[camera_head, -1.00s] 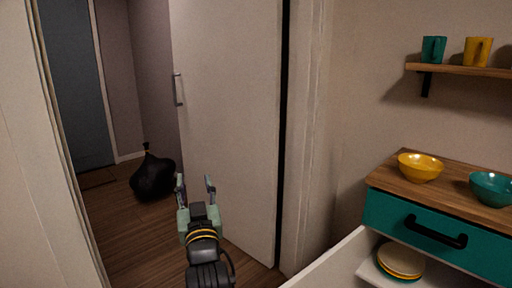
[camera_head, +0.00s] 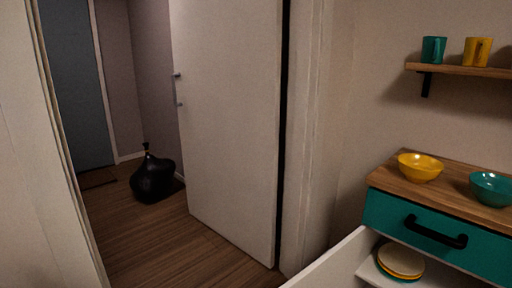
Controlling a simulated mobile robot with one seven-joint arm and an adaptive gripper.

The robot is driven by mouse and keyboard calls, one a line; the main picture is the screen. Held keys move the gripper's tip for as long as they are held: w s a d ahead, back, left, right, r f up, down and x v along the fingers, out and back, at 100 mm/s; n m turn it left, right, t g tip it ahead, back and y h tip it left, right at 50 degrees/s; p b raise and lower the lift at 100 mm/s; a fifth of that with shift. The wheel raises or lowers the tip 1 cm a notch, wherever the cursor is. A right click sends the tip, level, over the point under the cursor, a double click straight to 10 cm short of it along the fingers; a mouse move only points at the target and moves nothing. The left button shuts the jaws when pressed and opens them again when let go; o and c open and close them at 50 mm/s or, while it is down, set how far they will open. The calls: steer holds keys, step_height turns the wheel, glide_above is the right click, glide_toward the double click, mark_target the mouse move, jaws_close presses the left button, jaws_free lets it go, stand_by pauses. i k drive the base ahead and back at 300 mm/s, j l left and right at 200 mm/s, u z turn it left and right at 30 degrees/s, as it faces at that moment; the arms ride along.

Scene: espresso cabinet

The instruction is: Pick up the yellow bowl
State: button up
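The yellow bowl (camera_head: 420,167) stands upright on the wooden top (camera_head: 452,187) of the teal cabinet at the right of the head view. It looks empty, and nothing touches it. A teal bowl (camera_head: 491,188) stands to its right on the same top, with a small gap between them. My gripper is out of view, so I cannot see whether it is open or shut.
A teal drawer front with a black handle (camera_head: 436,231) is below the bowls. Plates (camera_head: 401,261) lie in a white open compartment beneath. A shelf (camera_head: 462,70) with teal and yellow mugs hangs above. A door (camera_head: 228,120) and black bag (camera_head: 153,178) are left.

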mark_target(418, 170)
steer(key=z, duration=1.6)
steer(key=u, duration=0.25)
steer(key=i+l+u, duration=0.3)
steer(key=u, duration=0.15)
steer(key=i+l+u, duration=0.3)
steer(key=l+u, duration=0.15)
steer(key=i+l, duration=0.2)
steer(key=l, duration=0.15)
steer(key=i+l, duration=0.15)
steer(key=l, duration=0.25)
steer(key=i+l+u, duration=0.1)
steer(key=l, duration=0.25)
steer(key=i+l, duration=0.25)
steer(key=l, duration=0.15)
steer(key=i+l, duration=0.15)
steer(key=l, duration=0.25)
steer(key=j+u, duration=0.05)
